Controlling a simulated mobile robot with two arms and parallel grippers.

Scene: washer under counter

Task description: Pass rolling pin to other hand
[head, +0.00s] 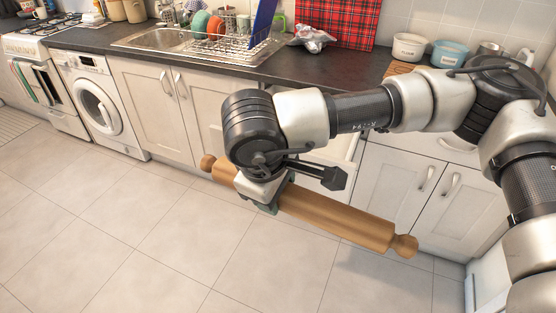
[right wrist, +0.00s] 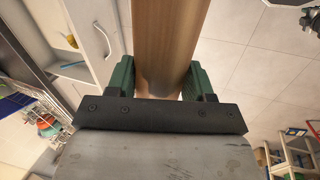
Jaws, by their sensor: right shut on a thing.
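A wooden rolling pin (head: 338,217) with a knob handle at each end is held in the air in front of the cabinets, slanting from upper left to lower right. My right gripper (head: 272,200) is shut around its body, left of its middle. In the right wrist view the pin (right wrist: 168,40) runs between the two green fingers of my right gripper (right wrist: 162,80). Part of the pin is hidden behind my right wrist in the head view.
A dark counter (head: 345,67) runs along the back with a sink (head: 160,39), a dish rack (head: 232,47) and bowls. White cabinets (head: 150,88) and a washing machine (head: 95,104) stand below. The tiled floor (head: 130,220) at the left and front is clear.

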